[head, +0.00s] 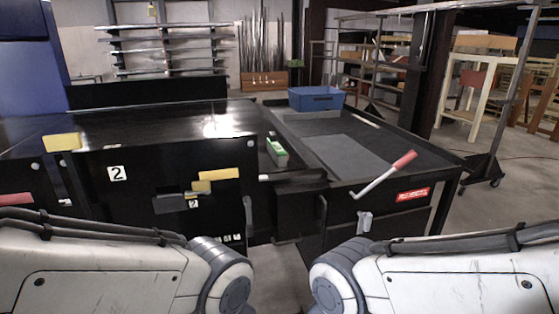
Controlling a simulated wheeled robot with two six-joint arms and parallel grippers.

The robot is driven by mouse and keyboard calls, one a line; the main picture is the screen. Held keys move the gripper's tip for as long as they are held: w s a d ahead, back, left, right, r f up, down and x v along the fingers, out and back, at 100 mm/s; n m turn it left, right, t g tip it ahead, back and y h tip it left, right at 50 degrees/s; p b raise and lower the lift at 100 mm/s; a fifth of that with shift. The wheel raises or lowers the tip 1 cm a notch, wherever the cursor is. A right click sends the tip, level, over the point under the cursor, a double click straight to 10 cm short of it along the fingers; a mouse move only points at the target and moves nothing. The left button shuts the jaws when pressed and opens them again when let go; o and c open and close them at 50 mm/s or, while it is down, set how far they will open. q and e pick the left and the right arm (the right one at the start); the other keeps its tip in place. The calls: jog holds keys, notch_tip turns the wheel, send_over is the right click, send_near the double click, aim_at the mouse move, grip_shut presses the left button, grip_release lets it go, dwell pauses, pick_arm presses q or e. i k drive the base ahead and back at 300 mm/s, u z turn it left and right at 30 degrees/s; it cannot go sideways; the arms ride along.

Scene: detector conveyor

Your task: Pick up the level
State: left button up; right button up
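A small green block-shaped object with a pale top, likely the level (277,151), lies on the black conveyor table near its right end. Its long side runs away from me. Nothing is touching it from above. My two arms come in from the lower left and lower right, and only their white links and grey joints show clearly. I cannot make out either gripper. Both arms' visible parts are well short of the green object.
A blue bin (316,98) stands at the back of the right-hand table. A crank with a red handle (404,159) sticks up at that table's front. A yellow block (62,142) is at the left. The black surface around the green object is mostly clear.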

aim_at(277, 151)
jog(key=u, duration=0.2)
jog(key=k, duration=0.1)
jog(key=z, duration=1.05)
jog(key=i, duration=0.85)
jog(key=u, duration=1.75)
